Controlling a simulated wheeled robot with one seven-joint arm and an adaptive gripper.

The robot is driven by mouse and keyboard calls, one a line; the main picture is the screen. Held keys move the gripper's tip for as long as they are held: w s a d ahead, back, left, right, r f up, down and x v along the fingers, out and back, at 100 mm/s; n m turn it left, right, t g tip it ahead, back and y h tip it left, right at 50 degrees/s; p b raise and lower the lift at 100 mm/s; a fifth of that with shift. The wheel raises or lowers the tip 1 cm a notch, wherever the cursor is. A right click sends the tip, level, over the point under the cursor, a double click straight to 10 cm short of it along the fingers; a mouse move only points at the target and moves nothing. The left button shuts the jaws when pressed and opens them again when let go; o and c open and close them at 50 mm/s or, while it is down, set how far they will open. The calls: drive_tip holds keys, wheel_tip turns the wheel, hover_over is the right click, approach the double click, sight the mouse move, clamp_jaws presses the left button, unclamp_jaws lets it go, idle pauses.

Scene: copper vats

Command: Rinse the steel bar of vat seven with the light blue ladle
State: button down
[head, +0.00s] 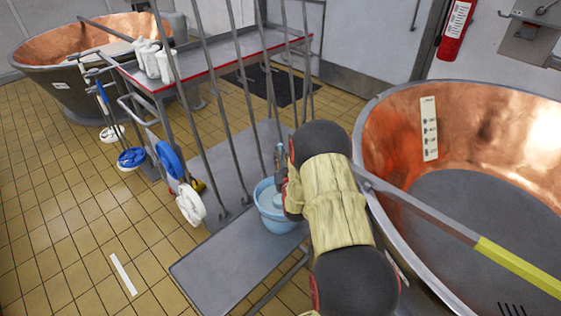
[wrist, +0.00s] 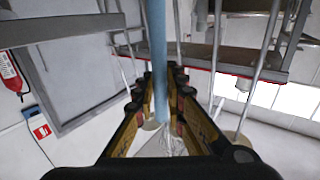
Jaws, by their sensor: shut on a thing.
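My gripper (head: 281,178) is mostly hidden behind my arm in the head view, above a light blue bucket (head: 274,222) on a grey platform. In the wrist view my gripper (wrist: 160,118) is shut on a light blue handle (wrist: 158,45), that of the ladle, between its two fingers. A short bit of the handle (head: 280,152) shows above the gripper in the head view. The ladle's bowl is not clear. A copper-lined vat (head: 385,140) stands at the right. A steel bar (head: 415,205) with a yellow-green section crosses it. I cannot read its number.
Upright metal rails (head: 215,95) stand just left of the bucket. A red-edged table (head: 225,52) holds white bottles (head: 150,58). Brushes (head: 130,158) hang beside the rails. Another copper vat (head: 60,50) is at the far left. Tiled floor (head: 60,225) at left is mostly clear.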

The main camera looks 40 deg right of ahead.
wheel_tip(320, 180, up, 15)
drive_tip(key=p, duration=0.6)
